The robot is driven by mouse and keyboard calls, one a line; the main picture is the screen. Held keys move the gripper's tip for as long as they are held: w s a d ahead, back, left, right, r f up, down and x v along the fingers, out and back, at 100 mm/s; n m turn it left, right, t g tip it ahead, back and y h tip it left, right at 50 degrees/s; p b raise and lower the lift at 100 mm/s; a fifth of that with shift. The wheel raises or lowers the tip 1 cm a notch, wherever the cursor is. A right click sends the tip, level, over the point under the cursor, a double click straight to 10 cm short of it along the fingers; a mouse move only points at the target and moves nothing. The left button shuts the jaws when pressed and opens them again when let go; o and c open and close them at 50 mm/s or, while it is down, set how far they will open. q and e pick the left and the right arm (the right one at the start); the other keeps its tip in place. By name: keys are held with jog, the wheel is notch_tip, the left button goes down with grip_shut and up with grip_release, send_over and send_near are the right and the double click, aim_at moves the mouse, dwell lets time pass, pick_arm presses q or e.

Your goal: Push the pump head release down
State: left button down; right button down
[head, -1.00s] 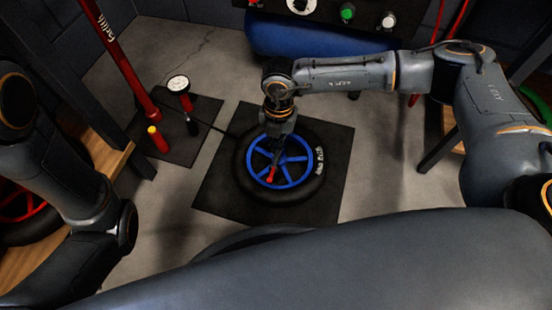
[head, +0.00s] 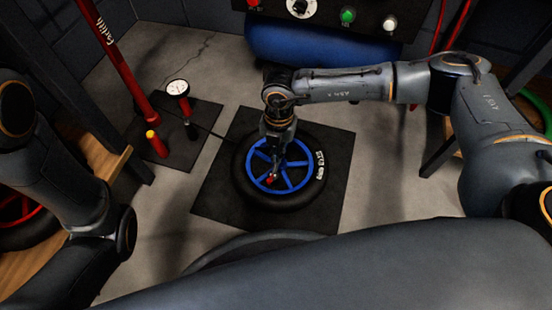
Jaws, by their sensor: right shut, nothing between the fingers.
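A wheel with blue spokes and a black tyre (head: 315,190) lies flat on a black mat (head: 222,185) in the middle of the head view. A small red piece, which looks like the pump head release (head: 270,181), shows among the spokes, at the left of the hub. My right gripper (head: 274,168) points down over the wheel, shut and empty, with its fingertips close to the red piece. I cannot tell whether they touch. The fingers partly hide the hub and the pump head. My left arm comes in at the left edge, but its gripper is out of view.
A pump gauge (head: 177,87) and a yellow-capped red part (head: 156,144) stand on a second mat (head: 205,115) at the left. A dark hose runs towards the wheel. A blue tank (head: 310,40) and a panel with knobs stand behind. Floor right of the wheel is clear.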

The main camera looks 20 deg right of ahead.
jog(key=shift+w+d+r+p, duration=0.15)
jog(key=shift+w+d+r, duration=0.1)
jog(key=shift+w+d, duration=0.25)
jog(key=shift+w+d+r+p, duration=0.2)
jog(key=shift+w+d, duration=0.1)
jog(key=shift+w, duration=0.35)
jog(key=shift+r, duration=0.1)
notch_tip(320, 180, up, 12)
jog(key=w, duration=0.1)
jog(key=shift+d, duration=0.35)
